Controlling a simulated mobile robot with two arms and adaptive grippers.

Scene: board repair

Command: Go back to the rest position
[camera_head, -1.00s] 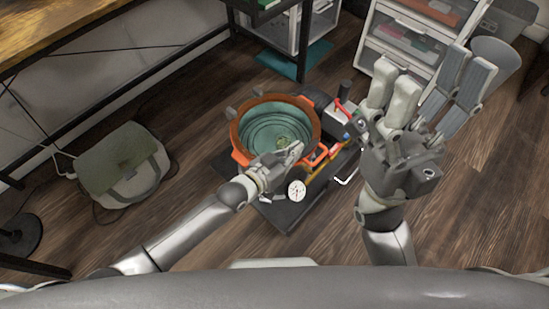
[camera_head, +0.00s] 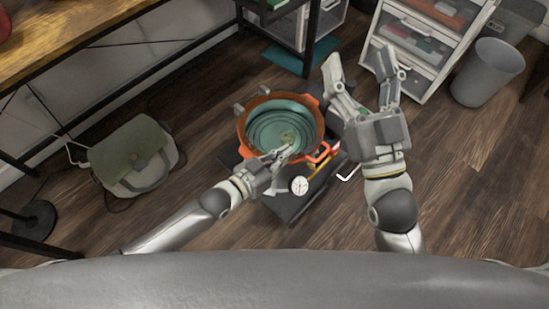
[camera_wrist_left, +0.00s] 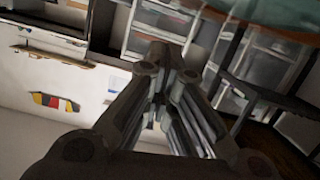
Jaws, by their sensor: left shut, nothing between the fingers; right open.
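My left gripper (camera_head: 285,152) is shut and empty. In the head view it lies low over the near rim of the orange pot, with its fingers pointing up and to the right; I cannot tell whether it touches the pot. Its closed fingers also show in the left wrist view (camera_wrist_left: 168,70). My right gripper (camera_head: 360,72) is open and empty, to the right of the pot, with its two fingers spread apart and pointing up in the picture.
The orange pot (camera_head: 243,128) with a teal inside stands on a dark base (camera_head: 290,207) with a dial (camera_head: 299,186). A bag (camera_head: 132,160) lies left, a bin (camera_head: 487,72) and drawer unit (camera_head: 412,55) right. A wooden table (camera_head: 60,40) is upper left.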

